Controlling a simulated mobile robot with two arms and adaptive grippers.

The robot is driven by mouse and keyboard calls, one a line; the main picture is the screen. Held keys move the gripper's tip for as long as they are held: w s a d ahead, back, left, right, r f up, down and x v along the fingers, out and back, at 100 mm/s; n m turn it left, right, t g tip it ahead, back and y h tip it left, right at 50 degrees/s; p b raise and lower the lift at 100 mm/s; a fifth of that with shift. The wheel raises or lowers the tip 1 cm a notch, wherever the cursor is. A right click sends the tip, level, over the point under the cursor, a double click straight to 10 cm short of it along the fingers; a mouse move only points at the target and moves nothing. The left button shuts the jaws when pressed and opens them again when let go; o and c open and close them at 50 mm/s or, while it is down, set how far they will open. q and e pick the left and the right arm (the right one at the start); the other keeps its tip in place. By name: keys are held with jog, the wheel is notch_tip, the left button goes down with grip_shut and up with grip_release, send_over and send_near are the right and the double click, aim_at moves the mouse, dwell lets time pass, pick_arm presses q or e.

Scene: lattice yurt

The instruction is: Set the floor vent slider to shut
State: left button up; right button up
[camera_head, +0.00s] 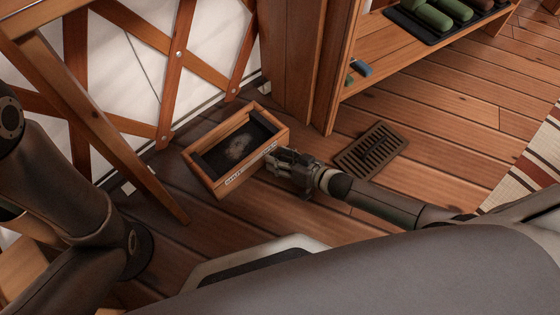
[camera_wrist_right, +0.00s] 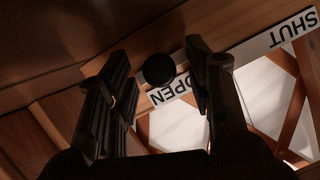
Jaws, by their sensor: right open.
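The floor vent is a wooden box frame (camera_head: 213,177) with a dark inside, on the floor by the lattice wall. A white label strip (camera_head: 236,178) runs along its near side. In the right wrist view the strip reads OPEN (camera_wrist_right: 172,92) and SHUT (camera_wrist_right: 293,29). A round black slider knob (camera_wrist_right: 159,69) sits by the OPEN word. My right gripper (camera_head: 272,158) is at the right part of the vent's near side. Its open fingers (camera_wrist_right: 160,80) stand on either side of the knob; contact cannot be told. My left arm shows at the left, but its gripper is not visible.
A flat floor grille (camera_head: 371,150) lies right of the vent. A wooden shelf unit (camera_head: 400,60) with a dark tray of green rolls stands behind it. A lattice wall (camera_head: 170,75) rises behind the vent. A striped rug (camera_head: 540,160) lies at far right.

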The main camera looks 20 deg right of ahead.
grip_shut()
dwell(0.3)
